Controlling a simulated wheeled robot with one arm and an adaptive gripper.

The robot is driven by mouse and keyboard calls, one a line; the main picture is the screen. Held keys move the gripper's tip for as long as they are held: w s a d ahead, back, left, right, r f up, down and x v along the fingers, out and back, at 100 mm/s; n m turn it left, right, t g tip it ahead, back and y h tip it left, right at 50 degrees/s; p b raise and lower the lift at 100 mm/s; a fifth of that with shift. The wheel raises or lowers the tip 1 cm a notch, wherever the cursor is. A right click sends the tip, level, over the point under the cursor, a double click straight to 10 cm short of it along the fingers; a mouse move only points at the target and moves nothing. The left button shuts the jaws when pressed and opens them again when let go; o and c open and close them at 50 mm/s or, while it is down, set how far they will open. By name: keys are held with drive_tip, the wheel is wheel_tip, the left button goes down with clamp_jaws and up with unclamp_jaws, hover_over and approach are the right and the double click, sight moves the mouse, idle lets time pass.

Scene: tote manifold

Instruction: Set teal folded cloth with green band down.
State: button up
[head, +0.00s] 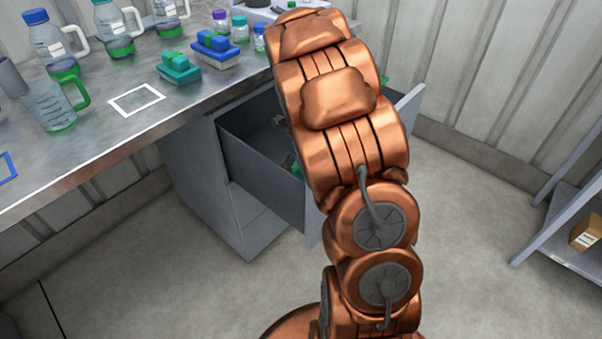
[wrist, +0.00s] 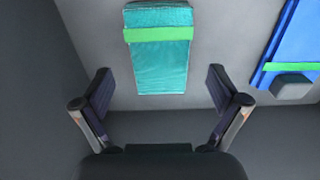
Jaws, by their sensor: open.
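The teal folded cloth with a green band (wrist: 158,68) lies on a flat grey surface in the wrist view, at the top centre. The band crosses its upper part. My gripper (wrist: 159,88) is open, with one finger on each side below the cloth's near end. Nothing is held between the fingers, and the cloth appears free of both. In the head view my arm hides the gripper. The open grey drawer (head: 262,165) is partly behind the arm, with a small teal patch inside it that I cannot identify.
A blue item with a green band (wrist: 290,45) lies right of the cloth, with a grey block (wrist: 292,88) beside it. The counter holds bottles, a white square outline (head: 136,100), and teal (head: 178,72) and blue (head: 216,55) items. Open floor lies right of the drawer.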

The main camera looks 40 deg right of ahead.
sight(301, 175)
wheel_tip(301, 175, up, 8)
drive_tip(key=shift+f+p, duration=0.2)
drive_tip(key=shift+p, duration=0.2)
idle(0.3)
